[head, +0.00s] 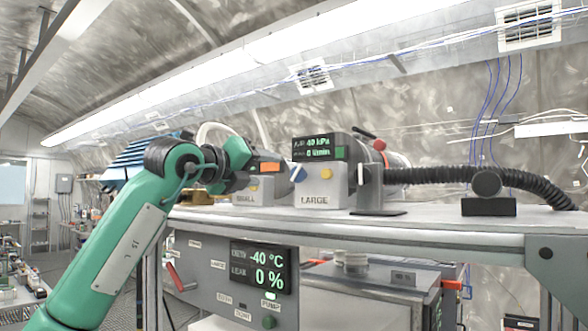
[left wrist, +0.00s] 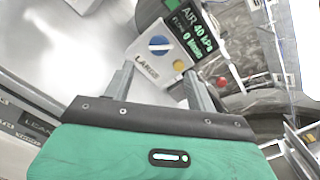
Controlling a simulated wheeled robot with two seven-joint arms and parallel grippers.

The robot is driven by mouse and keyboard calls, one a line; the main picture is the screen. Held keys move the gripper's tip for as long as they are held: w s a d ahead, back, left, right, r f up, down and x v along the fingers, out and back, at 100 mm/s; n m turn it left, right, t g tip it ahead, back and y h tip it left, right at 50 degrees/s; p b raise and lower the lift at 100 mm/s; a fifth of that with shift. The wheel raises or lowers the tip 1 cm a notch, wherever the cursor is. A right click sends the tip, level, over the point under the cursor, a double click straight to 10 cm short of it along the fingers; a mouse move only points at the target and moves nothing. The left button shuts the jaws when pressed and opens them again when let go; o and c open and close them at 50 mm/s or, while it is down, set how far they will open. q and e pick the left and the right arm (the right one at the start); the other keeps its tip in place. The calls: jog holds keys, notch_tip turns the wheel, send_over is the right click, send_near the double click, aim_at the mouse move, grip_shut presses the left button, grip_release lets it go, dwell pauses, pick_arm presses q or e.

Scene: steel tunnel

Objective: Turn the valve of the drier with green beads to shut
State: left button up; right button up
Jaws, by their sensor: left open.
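My left arm reaches in from the left in the head view, and its gripper (head: 240,180) is at the shelf, in front of the box labelled SMALL (head: 259,198). In the left wrist view my left gripper (left wrist: 159,72) has its two fingers apart with nothing between them, pointing at the box labelled LARGE (left wrist: 140,55). That box has a blue knob (left wrist: 160,45) and a yellow button (left wrist: 178,66); its blue knob also shows in the head view (head: 298,174). My right gripper is not in view.
A display (head: 320,147) reads 40 kPa and 0 l/min. A lever with a red knob (head: 379,144) and a black corrugated hose (head: 480,180) are to its right. A lower panel with a display (head: 263,267) reads -40 °C and 0 %. A red handle (head: 174,277) is at its left.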

aim_at(295, 174)
pick_arm(q)
jog(key=p+x, duration=0.1)
jog(key=x, duration=0.1)
jog(key=p+x, duration=0.1)
jog(key=x, duration=0.1)
jog(key=shift+r, duration=0.25)
jog(key=p+x, duration=0.3)
jog(key=x, duration=0.2)
jog(key=shift+w+d+f, duration=0.15)
jog(key=shift+w+d, duration=0.1)
jog(key=shift+w, duration=0.05)
jog(key=shift+w+d+f+p, duration=0.1)
jog(key=shift+w+d+p, duration=0.25)
jog(key=shift+w, duration=0.1)
jog(key=shift+w+d+f, duration=0.1)
jog(key=shift+w+d, duration=0.05)
jog(key=shift+w, duration=0.1)
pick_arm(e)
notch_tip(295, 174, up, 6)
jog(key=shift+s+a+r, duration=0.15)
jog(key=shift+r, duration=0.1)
pick_arm(q)
jog(key=c, duration=0.9)
jog(key=shift+c, duration=0.5)
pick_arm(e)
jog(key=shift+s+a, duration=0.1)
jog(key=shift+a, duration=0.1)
